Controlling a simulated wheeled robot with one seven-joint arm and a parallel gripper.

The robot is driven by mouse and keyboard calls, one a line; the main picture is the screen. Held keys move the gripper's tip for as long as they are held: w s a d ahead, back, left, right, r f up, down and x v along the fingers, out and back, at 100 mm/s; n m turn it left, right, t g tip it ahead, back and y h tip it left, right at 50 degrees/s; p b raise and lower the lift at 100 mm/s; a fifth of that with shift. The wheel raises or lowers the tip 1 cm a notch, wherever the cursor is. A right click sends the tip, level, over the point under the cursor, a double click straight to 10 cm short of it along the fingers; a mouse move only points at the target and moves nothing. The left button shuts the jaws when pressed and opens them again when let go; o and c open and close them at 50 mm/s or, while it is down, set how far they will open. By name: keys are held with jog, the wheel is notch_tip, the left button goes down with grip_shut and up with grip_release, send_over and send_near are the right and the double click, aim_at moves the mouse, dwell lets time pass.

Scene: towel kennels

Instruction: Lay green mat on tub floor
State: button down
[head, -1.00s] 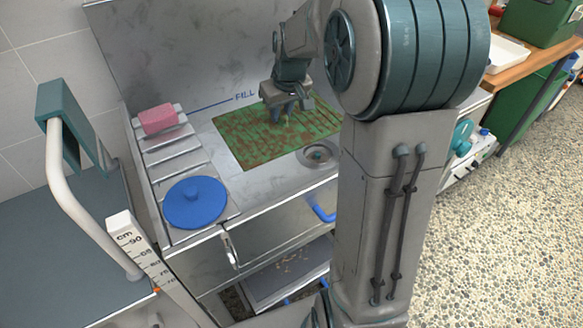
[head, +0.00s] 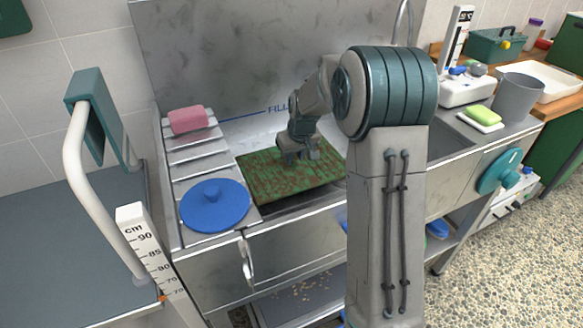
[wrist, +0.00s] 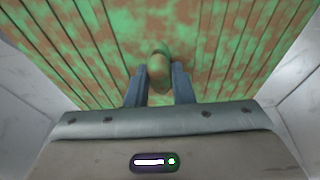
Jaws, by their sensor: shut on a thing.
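The green mat (head: 270,185) is slatted and blotched with brown. It lies flat or nearly so within the tub (head: 240,130); its height above the floor is hard to tell. My gripper (head: 300,160) is over the mat's middle. In the wrist view, my gripper (wrist: 161,85) is shut on a small rounded knob (wrist: 159,62) standing up from the mat (wrist: 90,45). Pale tub walls show on both sides there. The drain is hidden in the head view.
A ribbed ledge left of the tub holds a pink sponge (head: 188,120) and a blue lid (head: 214,205). A height post (head: 145,240) and a white rail (head: 85,190) stand at left. A grey bucket (head: 515,97) and green soap (head: 484,115) are at right.

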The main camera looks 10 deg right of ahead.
aim_at(294, 160)
jog(key=w+f, duration=0.1)
jog(key=w+a, duration=0.1)
jog(key=shift+w+f, duration=0.35)
jog(key=shift+f, duration=0.05)
jog(key=shift+f+b, duration=0.45)
jog(key=shift+f, duration=1.5)
jog(key=shift+f, duration=0.1)
jog(key=c, duration=1.2)
grip_release()
jog(key=shift+c, duration=0.2)
jog(key=p+v, duration=0.1)
jog(key=v, duration=1.1)
jog(key=shift+p, duration=0.4)
